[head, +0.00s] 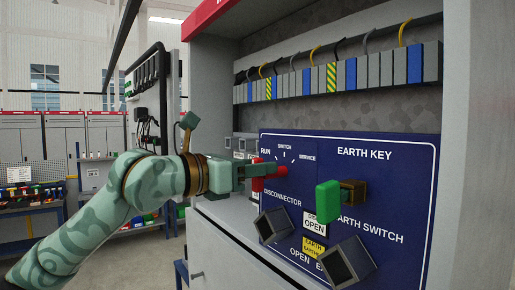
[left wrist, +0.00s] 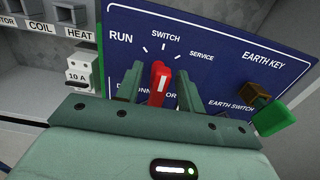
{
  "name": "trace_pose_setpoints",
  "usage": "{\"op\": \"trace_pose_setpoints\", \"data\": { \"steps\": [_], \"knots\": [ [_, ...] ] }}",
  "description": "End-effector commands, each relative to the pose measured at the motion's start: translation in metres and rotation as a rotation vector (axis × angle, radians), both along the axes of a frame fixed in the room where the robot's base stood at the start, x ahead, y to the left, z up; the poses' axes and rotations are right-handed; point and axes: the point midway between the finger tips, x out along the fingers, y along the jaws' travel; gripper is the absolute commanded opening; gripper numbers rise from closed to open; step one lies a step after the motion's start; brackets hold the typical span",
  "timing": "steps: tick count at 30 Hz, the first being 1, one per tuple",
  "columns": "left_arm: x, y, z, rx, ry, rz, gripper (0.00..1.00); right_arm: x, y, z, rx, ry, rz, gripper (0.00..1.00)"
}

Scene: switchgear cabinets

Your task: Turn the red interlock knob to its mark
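The red interlock knob (head: 283,171) sits on a blue panel (head: 390,165) under the labels RUN, SWITCH and SERVICE. In the left wrist view the red knob (left wrist: 160,82) carries a white line that points up, roughly toward the SWITCH tick. My left gripper (head: 256,172) reaches it from the left. In the left wrist view the fingers of my left gripper (left wrist: 158,90) stand apart on either side of the knob, with a gap visible at the left; contact at the right is unclear. My right gripper is not in view.
A green-tagged earth key (head: 328,201) sticks out right of the knob. Two dark square-ended handles (head: 272,225) (head: 346,263) project below it. A row of terminal blocks (head: 340,76) runs above the panel. A 10 A breaker (left wrist: 80,75) is at the left.

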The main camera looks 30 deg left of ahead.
Motion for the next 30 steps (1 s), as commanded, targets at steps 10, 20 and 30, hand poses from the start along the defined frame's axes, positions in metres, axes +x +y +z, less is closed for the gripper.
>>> {"op": "trace_pose_setpoints", "data": {
  "steps": [10,20,30],
  "knots": [
    [0.0065,-0.0029,-0.0013,0.001,0.001,0.0,0.38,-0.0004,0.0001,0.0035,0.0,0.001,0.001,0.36],
    [0.0064,-0.0028,-0.0015,0.002,0.001,0.0,0.0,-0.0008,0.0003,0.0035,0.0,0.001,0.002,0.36],
    [0.0059,-0.0042,-0.0027,0.077,-0.029,0.0,0.0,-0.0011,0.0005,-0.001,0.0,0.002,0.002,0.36]
  ]
}}
